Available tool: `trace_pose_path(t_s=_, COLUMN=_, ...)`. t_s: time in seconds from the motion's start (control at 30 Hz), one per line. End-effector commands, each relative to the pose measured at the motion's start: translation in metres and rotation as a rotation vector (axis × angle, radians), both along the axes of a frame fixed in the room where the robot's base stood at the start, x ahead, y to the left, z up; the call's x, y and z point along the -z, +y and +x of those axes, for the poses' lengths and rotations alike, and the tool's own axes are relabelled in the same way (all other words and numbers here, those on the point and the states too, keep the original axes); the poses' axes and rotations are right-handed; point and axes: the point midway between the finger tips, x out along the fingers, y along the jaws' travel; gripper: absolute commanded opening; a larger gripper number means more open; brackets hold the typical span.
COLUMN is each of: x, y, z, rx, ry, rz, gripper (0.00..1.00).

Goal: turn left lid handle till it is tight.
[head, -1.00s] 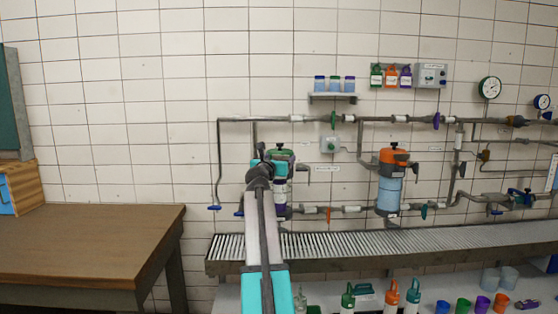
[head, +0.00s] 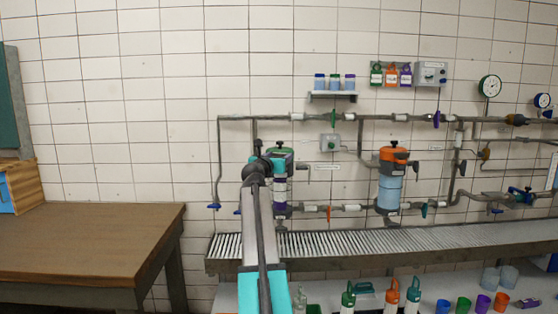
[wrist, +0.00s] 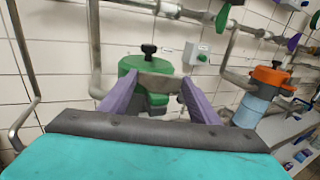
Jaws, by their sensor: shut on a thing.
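The left canister's green lid (head: 284,152) shows in the head view behind my gripper. In the wrist view the green lid (wrist: 128,68) carries a black knob (wrist: 149,49) on top. The left lid handle (wrist: 158,70), a grey-brown piece at the lid's near side, lies between my gripper's purple fingertips (wrist: 160,80). My gripper is shut on it. In the head view my gripper (head: 277,165) is at the front of the lid, and its fingers cannot be made out. Part of the canister body is hidden by my arm.
An orange-lidded canister (head: 390,180) stands to the right. Pipes with coloured valves run along the tiled wall. A slatted ledge (head: 350,243) runs below, with bottles and cups under it. A wooden table (head: 80,245) stands at left.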

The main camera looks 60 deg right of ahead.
Motion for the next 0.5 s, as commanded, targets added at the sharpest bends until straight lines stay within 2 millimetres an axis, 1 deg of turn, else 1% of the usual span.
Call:
trace_pose_path(t_s=0.03, x=0.0041, y=-0.001, z=0.0022, rx=0.018, ry=0.002, rz=0.002, gripper=0.34)
trace_pose_path(t_s=0.1, x=0.0042, y=-0.0008, z=0.0027, rx=0.042, ry=0.003, rz=0.001, gripper=0.34)
trace_pose_path(t_s=0.3, x=0.0017, y=0.0005, z=0.002, rx=0.085, ry=-0.001, rz=-0.001, gripper=0.34)
trace_pose_path(t_s=0.5, x=0.0007, y=0.001, z=0.001, rx=0.088, ry=-0.001, rz=-0.002, gripper=0.34)
